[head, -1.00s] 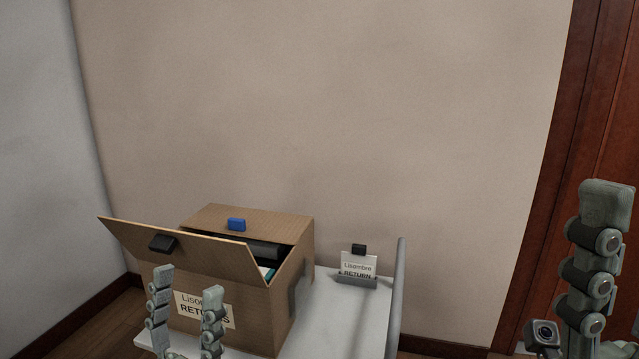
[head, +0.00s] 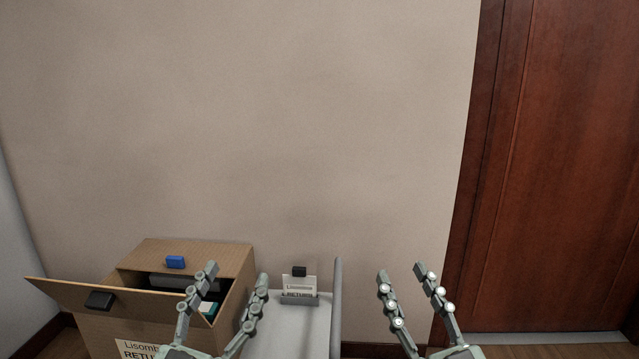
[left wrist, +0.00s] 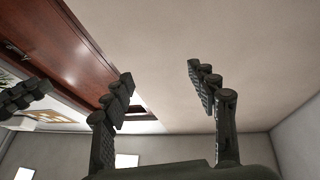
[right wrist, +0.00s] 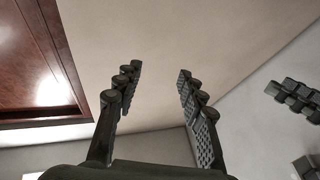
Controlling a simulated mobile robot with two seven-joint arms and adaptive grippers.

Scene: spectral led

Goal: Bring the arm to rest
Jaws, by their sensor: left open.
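My left gripper (head: 235,283) is raised and open in the head view, its two fingers spread and pointing up in front of the cart and box. Its fingers also show in the left wrist view (left wrist: 160,85), apart with nothing between them. My right gripper (head: 402,275) stands to the right of it at a similar height, fingers apart and pointing up. It is open and empty in the right wrist view (right wrist: 158,80) too. The arms below the grippers are out of the head view.
An open cardboard box (head: 225,300) with dark items inside stands at lower left, a flap leaning out. A blue block (head: 175,262) is on its top. A white cart (head: 300,335) carries a small sign (head: 299,287). A grey post (head: 337,305) stands between my grippers. A wooden door (head: 560,170) is at right.

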